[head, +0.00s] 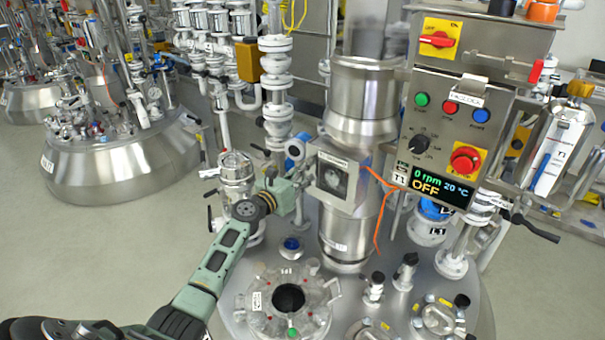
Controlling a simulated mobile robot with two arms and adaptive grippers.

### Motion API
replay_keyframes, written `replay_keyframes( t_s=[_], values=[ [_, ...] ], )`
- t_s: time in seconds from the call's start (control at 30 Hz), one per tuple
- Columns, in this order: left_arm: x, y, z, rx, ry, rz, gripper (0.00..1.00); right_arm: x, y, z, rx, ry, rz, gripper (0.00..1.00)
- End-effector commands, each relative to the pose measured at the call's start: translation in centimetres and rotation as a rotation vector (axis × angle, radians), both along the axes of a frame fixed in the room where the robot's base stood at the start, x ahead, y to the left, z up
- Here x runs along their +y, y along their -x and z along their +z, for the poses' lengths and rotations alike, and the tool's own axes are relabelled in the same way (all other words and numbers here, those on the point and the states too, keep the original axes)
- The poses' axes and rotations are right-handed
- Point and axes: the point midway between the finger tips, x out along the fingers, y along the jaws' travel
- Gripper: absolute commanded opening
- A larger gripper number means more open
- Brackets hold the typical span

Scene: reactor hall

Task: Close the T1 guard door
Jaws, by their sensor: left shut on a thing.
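The T1 guard door (333,180) is a grey metal frame with a dark window, on the steel drive column above the reactor lid. It has a pale label strip along its top. My left gripper (304,178) reaches in from the left and is shut at the door's left edge. The gripper's own body hides the exact grip, and I cannot tell how far the door stands from its closed position. My right gripper is not in view.
A control panel (455,135) at the right reads 0 rpm, 20 °C and OFF. An orange cable (382,205) hangs just right of the door. Valves (236,175) and white piping (276,75) crowd the left side. The open round port (289,299) lies below.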

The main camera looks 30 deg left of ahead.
Motion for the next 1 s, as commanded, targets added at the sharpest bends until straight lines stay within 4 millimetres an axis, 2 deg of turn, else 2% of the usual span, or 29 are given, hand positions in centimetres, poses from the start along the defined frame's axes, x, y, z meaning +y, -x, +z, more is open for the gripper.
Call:
replay_keyframes(
  t_s=[0.03,0.2,0.23,0.3,0.77,0.87,1.0],
  values=[
    [0.7,-0.1,0.5,-0.009,0.009,0.017,0.00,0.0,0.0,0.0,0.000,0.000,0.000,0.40],
    [0.7,-0.1,0.7,-0.011,0.009,0.017,0.00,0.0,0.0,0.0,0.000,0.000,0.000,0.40],
    [0.8,-0.1,0.7,-0.011,0.009,0.017,0.14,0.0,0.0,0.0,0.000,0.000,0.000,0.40],
    [0.8,-0.1,0.7,-0.011,0.007,0.017,0.18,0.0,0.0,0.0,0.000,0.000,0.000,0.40],
    [0.5,0.0,0.3,-0.005,0.001,0.011,0.18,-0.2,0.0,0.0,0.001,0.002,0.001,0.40],
    [0.5,0.5,0.2,-0.003,0.000,0.010,0.18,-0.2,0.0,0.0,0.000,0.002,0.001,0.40],
    [0.6,2.2,0.1,-0.002,-0.004,0.010,0.18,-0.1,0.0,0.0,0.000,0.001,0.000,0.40]
  ],
)
